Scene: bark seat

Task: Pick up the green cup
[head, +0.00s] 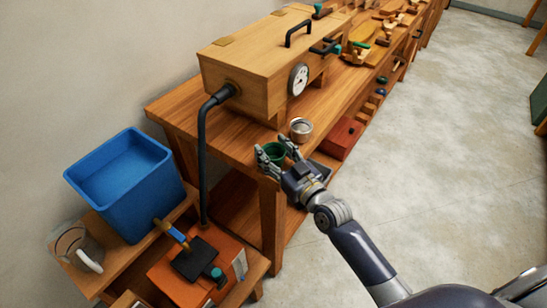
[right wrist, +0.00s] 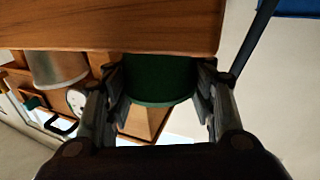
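The green cup (head: 274,151) is at the near corner of the wooden workbench. In the right wrist view the green cup (right wrist: 160,80) is between the two fingers, and a wooden edge hides part of it. My right gripper (head: 276,149) has one finger on each side of the cup, also in the right wrist view (right wrist: 160,85). The fingers are spread about as wide as the cup; I cannot tell whether they touch it. My left gripper is not in view.
A metal cup (head: 301,129) stands just behind the green cup. A wooden box with a gauge (head: 262,62) and a black hose is on the workbench (head: 180,112). A red box (head: 342,138) is to the right. A blue bin (head: 122,180) is at the left. Open floor is at the right.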

